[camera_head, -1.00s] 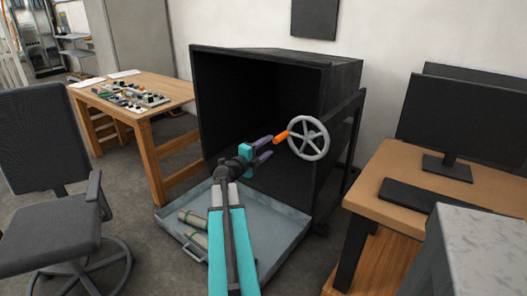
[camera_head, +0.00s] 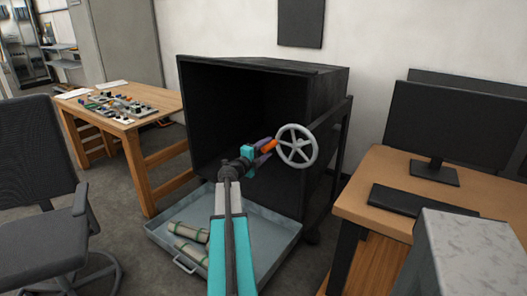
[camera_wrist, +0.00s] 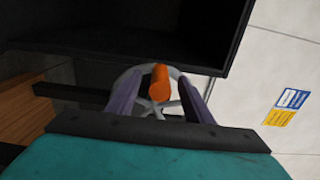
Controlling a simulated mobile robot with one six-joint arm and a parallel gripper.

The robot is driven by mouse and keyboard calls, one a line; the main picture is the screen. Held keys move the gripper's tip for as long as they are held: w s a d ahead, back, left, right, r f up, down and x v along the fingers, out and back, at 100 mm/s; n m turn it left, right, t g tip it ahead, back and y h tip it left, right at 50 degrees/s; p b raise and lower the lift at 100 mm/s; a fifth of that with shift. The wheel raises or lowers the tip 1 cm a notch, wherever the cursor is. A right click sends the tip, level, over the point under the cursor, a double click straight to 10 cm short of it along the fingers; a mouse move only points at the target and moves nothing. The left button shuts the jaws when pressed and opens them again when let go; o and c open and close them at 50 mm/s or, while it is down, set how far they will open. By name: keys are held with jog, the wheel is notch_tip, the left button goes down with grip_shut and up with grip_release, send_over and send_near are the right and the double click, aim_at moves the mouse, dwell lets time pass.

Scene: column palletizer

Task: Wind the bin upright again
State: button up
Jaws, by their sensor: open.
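The black bin (camera_head: 215,110) is tipped on its side in a stand, its open mouth facing me. A grey spoked handwheel (camera_head: 297,128) is on the bin's right side, with an orange crank handle (camera_head: 270,146) sticking out towards me. My gripper (camera_head: 264,150) is open at the orange handle. In the wrist view the orange handle (camera_wrist: 159,82) sits between the two purple fingers of my gripper (camera_wrist: 157,95), with a gap on each side. The grey wheel (camera_wrist: 124,80) shows behind it, partly hidden by the fingers.
A grey tray (camera_head: 280,236) with rolled pieces (camera_head: 190,233) lies on the floor below the bin's mouth. A desk with a monitor (camera_head: 440,125) stands right, a wooden workbench (camera_head: 150,103) left, and an office chair (camera_head: 45,190) at the near left.

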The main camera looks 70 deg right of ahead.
jog(key=shift+x, duration=0.85)
jog(key=shift+c, duration=0.4)
grip_shut()
dwell(1.0)
